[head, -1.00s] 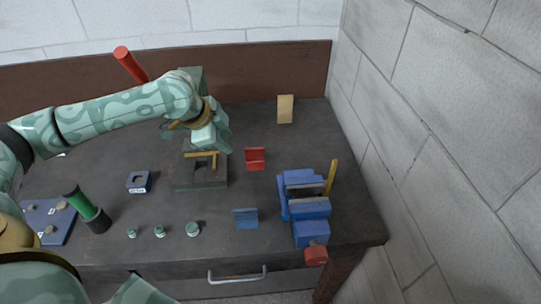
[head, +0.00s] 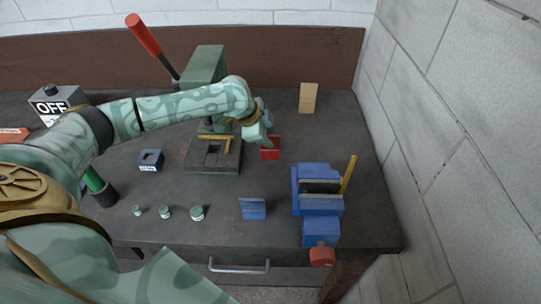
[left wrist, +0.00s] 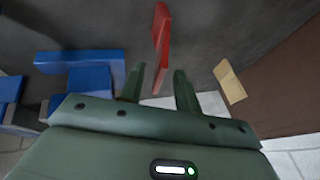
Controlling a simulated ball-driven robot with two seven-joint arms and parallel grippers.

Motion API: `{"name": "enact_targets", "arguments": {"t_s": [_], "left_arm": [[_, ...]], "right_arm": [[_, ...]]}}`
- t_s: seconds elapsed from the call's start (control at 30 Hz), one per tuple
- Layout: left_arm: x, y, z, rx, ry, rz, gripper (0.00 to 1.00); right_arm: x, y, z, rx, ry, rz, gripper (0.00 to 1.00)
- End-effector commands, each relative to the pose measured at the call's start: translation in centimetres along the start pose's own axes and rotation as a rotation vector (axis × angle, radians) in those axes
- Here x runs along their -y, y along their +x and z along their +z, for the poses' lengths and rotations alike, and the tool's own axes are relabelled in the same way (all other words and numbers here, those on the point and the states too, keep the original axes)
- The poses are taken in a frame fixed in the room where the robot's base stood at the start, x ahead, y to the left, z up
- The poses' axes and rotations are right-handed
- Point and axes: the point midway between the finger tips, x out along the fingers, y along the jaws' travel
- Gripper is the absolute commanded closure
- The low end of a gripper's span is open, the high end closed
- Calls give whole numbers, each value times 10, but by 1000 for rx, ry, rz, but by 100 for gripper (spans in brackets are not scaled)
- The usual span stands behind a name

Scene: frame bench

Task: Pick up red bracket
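The red bracket (head: 270,153) stands on the dark bench, right of the press base and left of the blue vise. My left gripper (head: 266,139) is at its far side in the head view, partly covering it. In the left wrist view the red bracket (left wrist: 161,36) lies ahead of my left gripper (left wrist: 159,74), its lower part lined up between the two fingers. The fingers are apart, with gaps on both sides of the bracket. I cannot tell how deep the bracket is between them. My right gripper is not in view.
A green press with a dark base (head: 213,168) stands left of the bracket. A blue vise (head: 316,172) is to the right, a blue bracket (head: 252,208) in front, and a wooden block (head: 308,98) behind. The brick wall bounds the right side.

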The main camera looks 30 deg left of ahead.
Motion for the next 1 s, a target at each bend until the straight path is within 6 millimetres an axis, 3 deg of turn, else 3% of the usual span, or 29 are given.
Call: {"name": "enact_targets", "arguments": {"t_s": [0.03, 0.2, 0.47, 0.6, 1.0], "left_arm": [[-2, 13, 4, 2, -2, 4, 67], [-2, 35, 5, 0, 0, 2, 67], [-1, 36, 5, 0, 1, 1, 67], [-1, 36, 5, 0, 1, 1, 100], [0, 34, 4, -1, 0, 0, 100]], "right_arm": [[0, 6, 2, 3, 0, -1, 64], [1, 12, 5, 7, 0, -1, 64], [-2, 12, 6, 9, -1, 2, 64], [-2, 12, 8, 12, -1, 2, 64], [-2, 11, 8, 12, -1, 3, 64]]}}
